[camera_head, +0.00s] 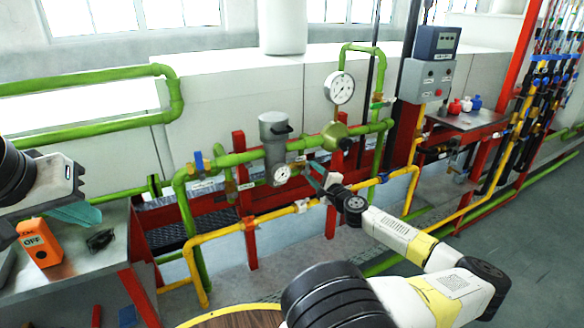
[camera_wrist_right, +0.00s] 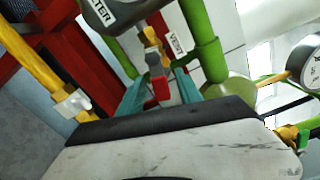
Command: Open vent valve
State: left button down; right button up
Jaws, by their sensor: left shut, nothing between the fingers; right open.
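The vent valve (camera_wrist_right: 161,88) shows in the right wrist view as a small red handle below a grey and brass fitting, beside a white VENT label (camera_wrist_right: 175,43). My right gripper (camera_wrist_right: 159,95) is open, with one teal finger on each side of the red handle. I cannot tell whether either finger touches it. In the head view my right gripper (camera_head: 319,176) is at the pipework, right of the grey filter (camera_head: 274,140); the vent valve is hard to make out there. My left gripper (camera_head: 84,214) is shut and empty above the grey bench at left.
Green pipes (camera_head: 235,160) and a yellow pipe (camera_head: 225,233) run around the valve on a red frame (camera_head: 250,212). A round gauge (camera_head: 340,88) stands above. An orange OFF box (camera_head: 40,243) sits on the left bench. A grey control box (camera_head: 427,80) is at right.

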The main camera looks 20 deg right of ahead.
jog(key=shift+w, duration=0.3)
grip_shut()
jog(key=n, duration=0.1)
jog(key=r+n, duration=0.1)
jog(key=n, duration=0.1)
grip_release()
